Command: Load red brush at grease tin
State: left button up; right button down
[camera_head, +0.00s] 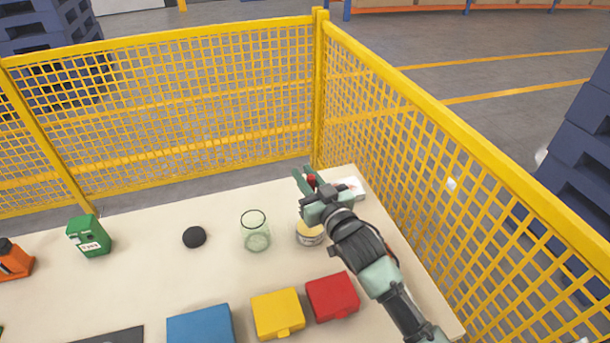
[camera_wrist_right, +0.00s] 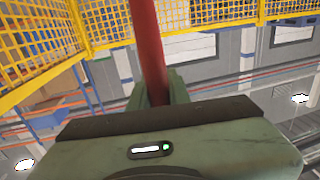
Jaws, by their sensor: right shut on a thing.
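My right gripper (camera_head: 308,184) is shut on the red brush, above the back right part of the table. Only a small red piece of the brush (camera_head: 312,180) shows between the fingers in the head view. In the right wrist view the brush's red handle (camera_wrist_right: 148,45) rises from between the fingers of the right gripper (camera_wrist_right: 158,92). The bristle end is hidden. The grease tin (camera_head: 309,236), a low round tin with a yellowish top, stands on the table just below the gripper in the picture and is partly covered by it. My left gripper is not in view.
A clear glass (camera_head: 256,235) stands left of the tin, then a black round object (camera_head: 194,237) and a green can (camera_head: 89,236). Red (camera_head: 333,296), yellow (camera_head: 278,313) and blue (camera_head: 200,325) boxes stand in front. A white item (camera_head: 352,188) lies behind. Yellow mesh fencing (camera_head: 200,110) borders the table.

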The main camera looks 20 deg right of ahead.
notch_tip(320, 180, up, 6)
jog(key=p, duration=0.5)
jog(key=shift+f, duration=0.1)
dwell(0.5)
